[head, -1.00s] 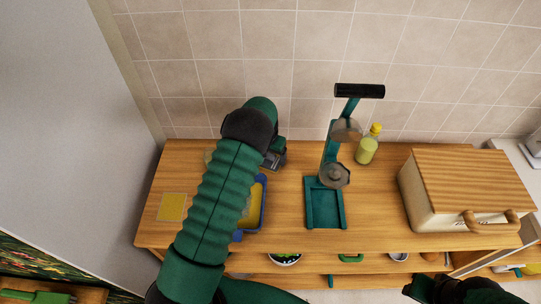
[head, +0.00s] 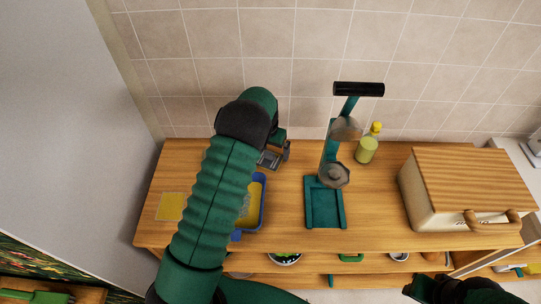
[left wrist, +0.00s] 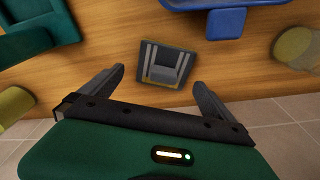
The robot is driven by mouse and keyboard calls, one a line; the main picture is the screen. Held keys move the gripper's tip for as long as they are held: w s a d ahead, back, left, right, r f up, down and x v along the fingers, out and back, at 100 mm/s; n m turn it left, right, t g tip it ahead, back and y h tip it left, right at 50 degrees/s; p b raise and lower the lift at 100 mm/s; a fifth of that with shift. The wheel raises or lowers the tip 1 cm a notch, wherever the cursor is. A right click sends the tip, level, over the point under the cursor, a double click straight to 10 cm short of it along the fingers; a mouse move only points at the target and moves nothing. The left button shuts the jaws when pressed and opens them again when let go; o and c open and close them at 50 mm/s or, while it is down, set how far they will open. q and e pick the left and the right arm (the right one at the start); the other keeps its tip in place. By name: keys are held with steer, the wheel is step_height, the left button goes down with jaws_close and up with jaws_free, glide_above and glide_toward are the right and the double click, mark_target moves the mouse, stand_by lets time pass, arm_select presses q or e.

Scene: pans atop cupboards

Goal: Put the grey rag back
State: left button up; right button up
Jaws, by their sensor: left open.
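A small square with pale stripes, which looks like the grey rag (left wrist: 168,66), lies on the wooden cupboard top between the blue tray and the wall. It also shows partly in the head view (head: 269,159), beside my left gripper (head: 275,152). In the left wrist view my left gripper (left wrist: 159,77) is open, one finger on each side of the grey square, with nothing held. I cannot tell how far above it the fingers are. A dark part of my right arm (head: 430,288) shows at the bottom right; its jaws are not clear.
A blue tray (head: 262,205) with something yellow inside is partly hidden by my left arm. A yellow square cloth (head: 171,206) lies at the left. A teal press (head: 326,215), a yellow-capped bottle (head: 367,148) and a bread box (head: 460,190) stand to the right.

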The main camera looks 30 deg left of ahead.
mark_target(268, 162)
arm_select(q)
step_height(268, 162, up, 8)
steer(key=s, duration=0.2)
steer(key=s+d+m, duration=0.1)
steer(key=s+d, duration=0.7)
steer(key=s, duration=0.3)
steer(key=s+d+r+t, duration=0.1)
steer(key=s+d, duration=0.7)
steer(key=s, duration=0.3)
steer(key=shift+r+m, duration=0.2)
steer(key=shift+m, duration=0.2)
steer(key=shift+s+d+r, duration=0.1)
steer(key=shift+s, duration=0.05)
steer(key=shift+d, duration=0.15)
